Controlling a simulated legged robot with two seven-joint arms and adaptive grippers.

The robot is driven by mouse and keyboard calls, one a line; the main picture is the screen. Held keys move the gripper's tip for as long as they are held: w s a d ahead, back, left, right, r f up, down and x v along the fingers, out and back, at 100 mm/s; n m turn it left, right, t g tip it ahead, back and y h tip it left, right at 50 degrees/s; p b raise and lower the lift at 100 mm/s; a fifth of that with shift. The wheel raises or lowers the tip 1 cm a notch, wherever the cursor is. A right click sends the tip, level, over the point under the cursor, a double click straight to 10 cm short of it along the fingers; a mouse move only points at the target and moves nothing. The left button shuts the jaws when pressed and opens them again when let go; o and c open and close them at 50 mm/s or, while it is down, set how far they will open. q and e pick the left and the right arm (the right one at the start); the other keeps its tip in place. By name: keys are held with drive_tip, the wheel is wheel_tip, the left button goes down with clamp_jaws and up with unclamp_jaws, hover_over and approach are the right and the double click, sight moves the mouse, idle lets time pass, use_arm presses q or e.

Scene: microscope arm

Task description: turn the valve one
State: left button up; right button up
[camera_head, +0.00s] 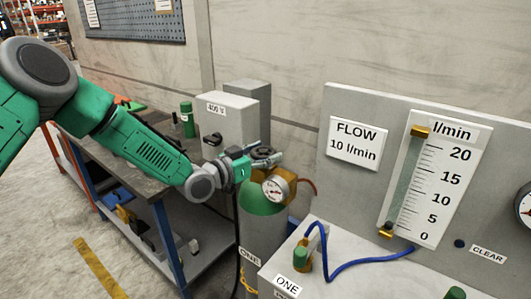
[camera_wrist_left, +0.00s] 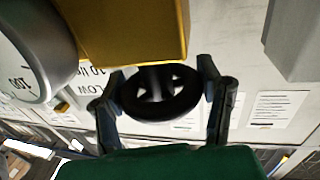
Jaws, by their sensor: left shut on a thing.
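Valve one is a black handwheel (camera_head: 264,154) on top of a gas cylinder (camera_head: 262,215) with a green shoulder. The cylinder carries a label reading ONE. In the left wrist view the black wheel (camera_wrist_left: 158,92) sits between both fingers of my left gripper (camera_wrist_left: 160,95). My left gripper (camera_head: 258,158) is shut on the wheel's rim from the left side. A brass regulator (camera_wrist_left: 135,30) with a round white gauge (camera_head: 275,190) is beside the wheel. My right gripper is not in view.
A panel at the right bears a sign, FLOW 10 l/min (camera_head: 357,142), and a flow tube with a scale (camera_head: 432,180). A blue hose (camera_head: 345,262) runs over the bench top. A workbench (camera_head: 130,165) with a grey box (camera_head: 230,120) stands behind my left arm.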

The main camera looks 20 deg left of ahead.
use_arm(q)
drive_tip(key=shift+d+r+n+t+y, duration=0.15)
drive_tip(key=shift+n+t+y, duration=0.25)
drive_tip(key=shift+y, duration=0.3)
drive_tip(key=n+y, duration=0.1)
drive_tip(key=n+t+y, duration=0.1)
drive_tip(key=y, duration=0.1)
drive_tip(key=shift+w+a+b, duration=0.15)
drive_tip(key=shift+a+b, duration=0.1)
drive_tip(key=shift+b, duration=0.15)
drive_tip(key=n+t+y, duration=0.1)
drive_tip(key=n+y, duration=0.1)
drive_tip(key=y, duration=0.1)
drive_tip(key=shift+r, duration=0.1)
drive_tip(key=shift+a+n+y, duration=0.1)
drive_tip(key=shift+n+y, duration=0.2)
drive_tip(key=shift+y, duration=0.1)
drive_tip(key=o, duration=1)
drive_tip(key=shift+o, duration=0.8)
drive_tip(key=shift+w, duration=0.15)
drive_tip(key=s+a, duration=0.1)
drive_tip(key=s, duration=1.1)
drive_tip(key=shift+f, duration=0.25)
